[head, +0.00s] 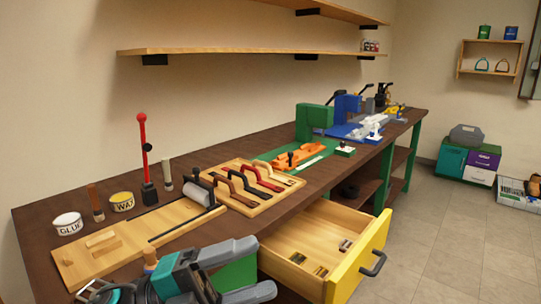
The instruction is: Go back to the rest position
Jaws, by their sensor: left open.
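My left gripper (262,268) shows at the bottom of the head view, in front of the near edge of the dark workbench (150,140). Its two grey and teal fingers point right and stand apart, with nothing visible between them. Part of the bench front and a green panel show behind the gap. The gripper is left of the open drawer (328,222); I cannot tell how far apart they are. My right gripper is out of view.
The yellow-fronted drawer sticks out into the floor space. The bench holds a wooden board (85,262), glue tin (68,223), wax tin (122,201), red-handled lever (145,150) and handled tools on a tray (246,208).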

